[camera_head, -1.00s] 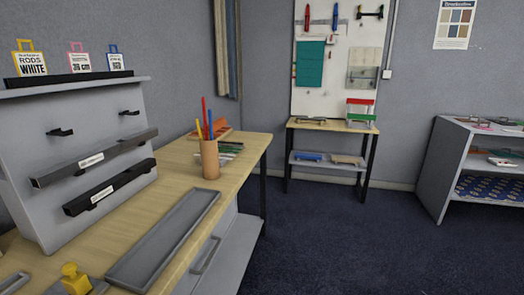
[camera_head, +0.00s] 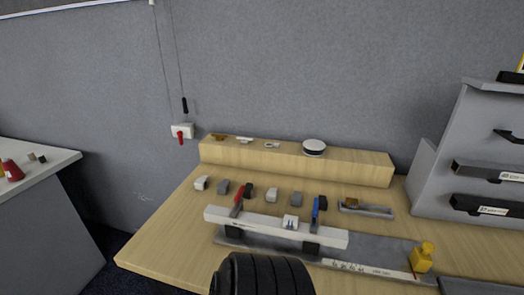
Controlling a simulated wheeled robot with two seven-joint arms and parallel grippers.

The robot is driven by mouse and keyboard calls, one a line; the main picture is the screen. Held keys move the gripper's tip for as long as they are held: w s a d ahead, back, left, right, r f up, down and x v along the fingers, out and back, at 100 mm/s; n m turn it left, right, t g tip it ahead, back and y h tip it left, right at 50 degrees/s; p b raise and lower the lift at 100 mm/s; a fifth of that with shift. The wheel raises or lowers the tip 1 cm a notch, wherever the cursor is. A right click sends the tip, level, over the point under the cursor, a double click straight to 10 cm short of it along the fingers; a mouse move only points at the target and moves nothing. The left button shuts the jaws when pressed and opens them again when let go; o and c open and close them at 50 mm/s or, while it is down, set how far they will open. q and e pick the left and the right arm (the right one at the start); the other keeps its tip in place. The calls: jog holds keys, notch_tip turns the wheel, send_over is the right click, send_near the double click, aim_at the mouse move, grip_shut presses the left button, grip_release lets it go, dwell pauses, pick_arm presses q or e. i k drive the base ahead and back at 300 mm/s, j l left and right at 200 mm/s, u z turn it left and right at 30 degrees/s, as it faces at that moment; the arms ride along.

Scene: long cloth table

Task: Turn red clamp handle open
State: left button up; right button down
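The red clamp handle (camera_head: 237,204) stands tilted at the left part of a white bar (camera_head: 270,224) on the wooden table. A similar blue clamp handle (camera_head: 316,208) stands further right along the same bar. A small white block (camera_head: 291,222) with blue marks sits on the bar between them. The bar lies over a grey base plate (camera_head: 380,252). The exact angle of the red handle is too small to tell. Neither gripper's fingers are in view. A black ribbed part at the bottom middle hides some of the table's front.
A wooden ledge (camera_head: 300,163) with small parts and a round white item (camera_head: 314,147) runs along the back. Several small blocks stand before it. A yellow item (camera_head: 422,257) is at right. A red-handled wall box (camera_head: 181,131) hangs behind. A grey rack (camera_head: 470,130) stands right.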

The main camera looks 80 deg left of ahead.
aim_at(238, 200)
jog(key=u, duration=2.75)
